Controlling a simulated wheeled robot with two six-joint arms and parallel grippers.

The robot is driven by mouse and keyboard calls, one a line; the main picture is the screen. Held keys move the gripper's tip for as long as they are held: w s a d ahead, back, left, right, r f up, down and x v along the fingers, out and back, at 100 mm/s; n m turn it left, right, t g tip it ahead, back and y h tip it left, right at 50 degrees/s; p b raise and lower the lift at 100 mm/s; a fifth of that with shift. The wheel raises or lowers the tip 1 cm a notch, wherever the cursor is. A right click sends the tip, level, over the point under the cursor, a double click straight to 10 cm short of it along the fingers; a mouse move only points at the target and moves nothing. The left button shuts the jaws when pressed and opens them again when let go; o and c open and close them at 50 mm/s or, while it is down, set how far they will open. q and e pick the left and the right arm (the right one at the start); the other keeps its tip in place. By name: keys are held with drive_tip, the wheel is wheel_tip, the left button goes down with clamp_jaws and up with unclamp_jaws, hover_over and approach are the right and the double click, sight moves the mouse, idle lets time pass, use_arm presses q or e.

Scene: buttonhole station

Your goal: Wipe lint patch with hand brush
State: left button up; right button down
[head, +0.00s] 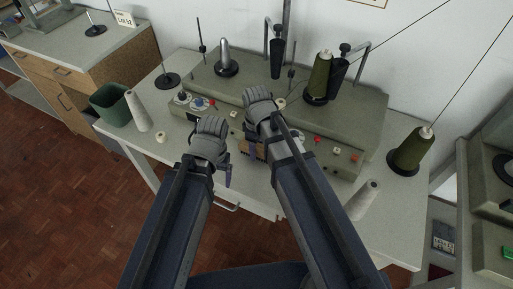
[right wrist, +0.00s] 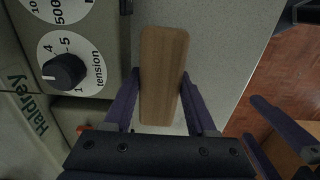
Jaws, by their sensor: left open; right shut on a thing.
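The hand brush (right wrist: 163,70) shows in the right wrist view as a long wooden block with rounded corners. My right gripper (right wrist: 160,88) is shut on it, one purple finger on each side. In the head view a brown part of the brush (head: 254,150) shows beside my right gripper, at the front of the grey-green machine. The brush's underside is hidden. My left gripper (head: 228,174) is open and empty, to the left and nearer the front edge; its purple fingers (right wrist: 280,132) also show at the right of the right wrist view. I cannot make out a lint patch.
The machine (head: 330,125) has knobs, including a tension dial (right wrist: 65,72) close to the brush. Green thread cones (head: 319,75) stand on and right of it. A white cone (head: 362,200), another white cone (head: 138,110) and a green bin (head: 110,104) stand on the table.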

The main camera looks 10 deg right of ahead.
drive_tip(key=shift+r+p, duration=1.9)
drive_tip(key=shift+r, duration=0.45)
wheel_tip(320, 180, up, 3)
drive_tip(key=p, duration=0.3)
drive_tip(key=shift+r, duration=0.1)
